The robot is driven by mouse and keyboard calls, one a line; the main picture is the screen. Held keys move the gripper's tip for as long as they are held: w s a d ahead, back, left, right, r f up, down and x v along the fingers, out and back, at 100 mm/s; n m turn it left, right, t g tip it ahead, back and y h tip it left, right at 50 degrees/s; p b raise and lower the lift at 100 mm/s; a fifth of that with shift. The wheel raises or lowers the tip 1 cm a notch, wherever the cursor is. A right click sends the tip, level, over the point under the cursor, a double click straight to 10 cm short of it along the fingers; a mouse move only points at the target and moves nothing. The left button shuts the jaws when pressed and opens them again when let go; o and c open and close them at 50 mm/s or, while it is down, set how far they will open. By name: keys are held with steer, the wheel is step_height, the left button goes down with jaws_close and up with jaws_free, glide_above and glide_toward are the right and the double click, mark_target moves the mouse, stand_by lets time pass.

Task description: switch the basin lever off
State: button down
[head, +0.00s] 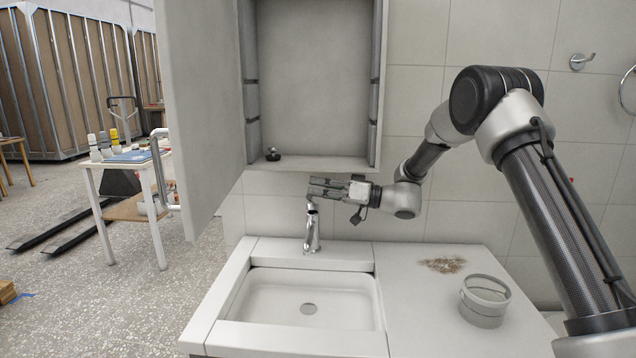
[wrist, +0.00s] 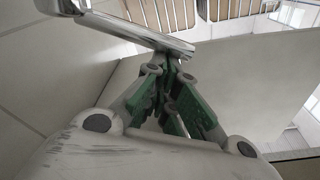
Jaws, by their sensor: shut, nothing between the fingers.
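The chrome basin tap (head: 312,234) stands upright at the back edge of the white basin (head: 245,308). Its lever (head: 311,206) is at the top of the tap; its exact angle is hard to tell. My gripper (head: 314,188) reaches in from the right, just above the tap, with its fingers pointing left. In the wrist view my gripper (wrist: 170,64) shows its green-padded fingers together and empty. A chrome bar (wrist: 120,30), part of the tap, runs slantwise close by the fingertips; I cannot tell whether they touch. No water stream is visible.
An open wall cabinet (head: 315,85) hangs just above my gripper, its door (head: 203,110) swung out to the left. A small dark item (head: 272,154) sits on its bottom shelf. A round white container (head: 485,302) and a brown stain (head: 442,265) are on the counter.

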steer(key=shift+s+f+n+g, duration=0.15)
steer(key=shift+s+f+n, duration=0.65)
steer(key=shift+f+n, duration=0.2)
steer(key=shift+s+f+n+g, duration=0.15)
steer(key=shift+s+f+n, duration=0.65)
steer(key=shift+n, duration=0.2)
steer(key=shift+f, duration=0.15)
